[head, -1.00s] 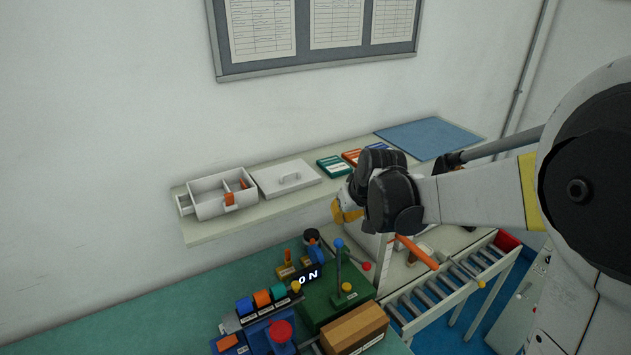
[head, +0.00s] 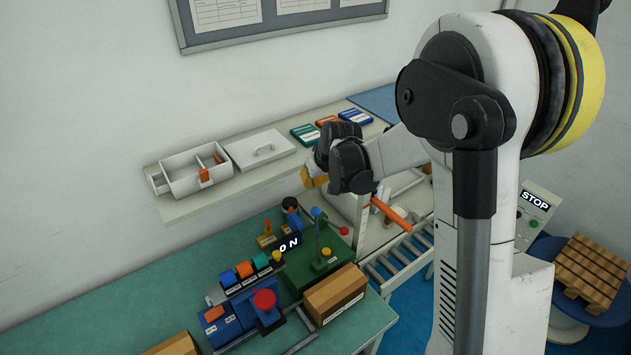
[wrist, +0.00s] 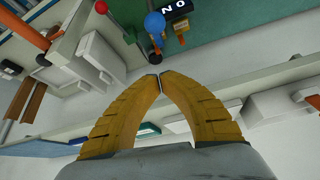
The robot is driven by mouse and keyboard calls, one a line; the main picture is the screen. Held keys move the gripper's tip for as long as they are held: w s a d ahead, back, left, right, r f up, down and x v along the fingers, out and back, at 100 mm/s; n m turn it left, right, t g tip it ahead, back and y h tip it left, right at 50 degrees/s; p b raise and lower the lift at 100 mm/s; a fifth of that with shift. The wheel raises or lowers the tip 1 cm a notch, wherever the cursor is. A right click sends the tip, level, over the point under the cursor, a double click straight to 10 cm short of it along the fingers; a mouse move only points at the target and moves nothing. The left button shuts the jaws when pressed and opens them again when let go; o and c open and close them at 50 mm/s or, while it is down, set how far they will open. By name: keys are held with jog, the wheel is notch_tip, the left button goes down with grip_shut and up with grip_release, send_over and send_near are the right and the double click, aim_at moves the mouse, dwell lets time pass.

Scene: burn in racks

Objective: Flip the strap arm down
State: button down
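An orange bar (head: 391,212), which looks like the strap arm, slants down to the right beside the roller conveyor, near a pale upright. It also shows at the upper left of the wrist view (wrist: 26,28). My gripper (head: 308,178) is to the left of the bar and higher in the head view, over the back of the bench. In the wrist view its yellow fingers (wrist: 160,77) meet at the tips, with nothing between them. My wrist hides part of the area around the bar's upper end.
A green fixture (head: 314,262) with a blue-knobbed lever stands on the bench below my gripper. A cardboard box (head: 336,296) is in front of it. The wall shelf (head: 180,211) holds a divided box (head: 195,176) and a lid. The conveyor (head: 400,262) runs to the right.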

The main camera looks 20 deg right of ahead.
jog(key=f, duration=0.2)
jog(key=s+f, duration=0.1)
jog(key=f, duration=0.2)
jog(key=shift+f, duration=0.25)
jog(key=shift+s, duration=0.2)
